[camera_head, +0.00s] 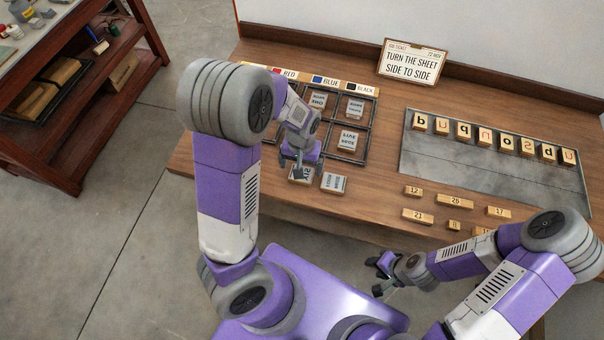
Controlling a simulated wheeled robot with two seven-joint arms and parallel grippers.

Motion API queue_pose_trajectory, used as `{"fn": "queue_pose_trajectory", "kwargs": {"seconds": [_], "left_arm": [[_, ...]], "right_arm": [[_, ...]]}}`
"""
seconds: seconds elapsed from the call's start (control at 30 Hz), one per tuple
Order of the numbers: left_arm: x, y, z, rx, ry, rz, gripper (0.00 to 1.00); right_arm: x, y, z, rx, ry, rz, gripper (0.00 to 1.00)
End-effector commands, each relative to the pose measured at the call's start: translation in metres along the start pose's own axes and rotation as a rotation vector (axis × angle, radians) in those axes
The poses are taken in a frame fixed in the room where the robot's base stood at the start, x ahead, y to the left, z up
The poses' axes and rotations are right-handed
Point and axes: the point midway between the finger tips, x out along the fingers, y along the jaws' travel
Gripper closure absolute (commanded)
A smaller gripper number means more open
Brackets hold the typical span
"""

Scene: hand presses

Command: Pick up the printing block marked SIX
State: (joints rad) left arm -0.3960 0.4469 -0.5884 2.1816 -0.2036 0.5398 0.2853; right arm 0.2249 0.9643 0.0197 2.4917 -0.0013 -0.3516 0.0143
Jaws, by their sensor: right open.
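A pale printing block (307,178) lies at the front edge of the black rack, partly hidden by my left gripper. Its visible letters look like part of SIX, but I cannot read them fully. My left gripper (297,170) points down over this block; whether its fingers touch the block or are open does not show. Another lettered block (334,183) lies just right of it. My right gripper (381,276) is open and empty in front of the table's front edge, far from the blocks.
The black rack (367,128) holds several more lettered blocks. A grey tray (480,177) with a row of letter blocks is at right. Small number blocks, including 26 (455,201), lie before it. A sign (412,63) stands at the back.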

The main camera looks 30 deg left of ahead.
Motion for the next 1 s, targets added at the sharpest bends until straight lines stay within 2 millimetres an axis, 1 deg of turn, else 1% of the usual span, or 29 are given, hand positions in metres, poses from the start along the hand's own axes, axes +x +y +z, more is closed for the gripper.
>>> {"fn": "queue_pose_trajectory", "kwargs": {"seconds": [0.03, 0.1, 0.2, 0.3, 0.47, 0.5, 0.87, 0.9, 1.0], "left_arm": [[0.012, -0.001, 0.002, 0.0, -0.004, -0.002, 0.0], [0.023, -0.001, 0.003, 0.001, -0.003, -0.002, 0.0], [0.032, -0.001, 0.003, 0.0, -0.001, -0.002, 0.0], [0.035, -0.001, 0.002, 0.0, 0.001, -0.001, 0.0], [0.034, -0.001, 0.002, 0.0, 0.001, -0.001, 0.0], [0.034, -0.001, 0.002, 0.0, 0.001, -0.001, 0.02], [0.033, -0.001, 0.002, 0.0, 0.001, -0.001, 0.57], [0.033, -0.001, 0.002, 0.0, 0.001, -0.001, 0.59], [0.033, -0.001, 0.002, 0.0, 0.001, 0.0, 0.59]], "right_arm": [[0.006, 0.002, -0.001, 0.0, 0.001, 0.0, 0.57], [0.01, 0.004, -0.001, 0.0, 0.001, 0.0, 0.57], [0.013, 0.005, -0.001, 0.0, 0.001, 0.0, 0.57], [0.013, 0.005, -0.001, 0.0, 0.001, 0.0, 0.57], [0.012, 0.004, -0.001, 0.0, 0.001, 0.0, 0.57], [0.012, 0.004, -0.001, 0.0, 0.001, 0.0, 0.57], [0.012, 0.004, -0.001, 0.0, 0.001, 0.0, 0.57], [0.012, 0.004, -0.001, 0.0, 0.001, 0.0, 0.57], [0.012, 0.004, -0.001, 0.0, 0.001, 0.0, 0.57]]}}
